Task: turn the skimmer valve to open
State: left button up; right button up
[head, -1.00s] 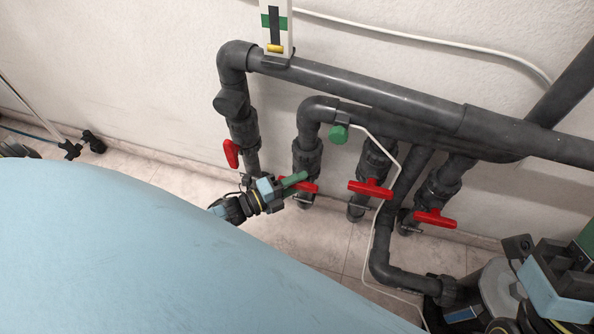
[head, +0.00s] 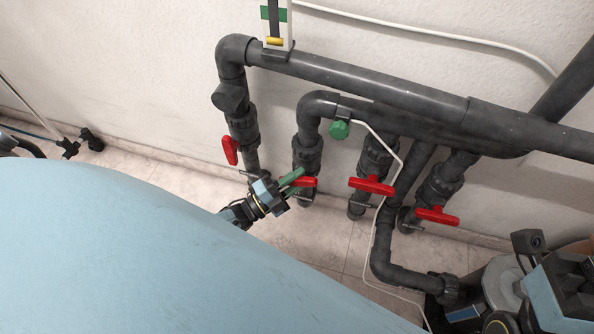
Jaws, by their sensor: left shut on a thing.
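Several red valve handles sit on the grey pipes along the wall. The left one (head: 231,150) stands roughly upright on its pipe. The second handle from the left (head: 306,182) lies crosswise, partly hidden by my gripper. The third (head: 372,186) and the fourth (head: 437,216) also lie crosswise and are untouched. I cannot read which one is the skimmer valve. My left gripper (head: 296,179), with green fingers, is shut on the second handle. Part of my right gripper's housing (head: 562,285) shows at the lower right; its fingers are not visible.
A large light-blue rounded surface (head: 150,250) fills the lower left and hides most of my left arm. A white cable (head: 379,225) hangs in front of the pipes. A green knob (head: 339,130) sits above the handles. Tiled floor (head: 320,245) is bare below the valves.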

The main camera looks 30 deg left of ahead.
pick_arm(q)
jog(key=shift+n+t, duration=0.3)
jog(key=shift+n, duration=0.4)
jog(key=o, duration=1)
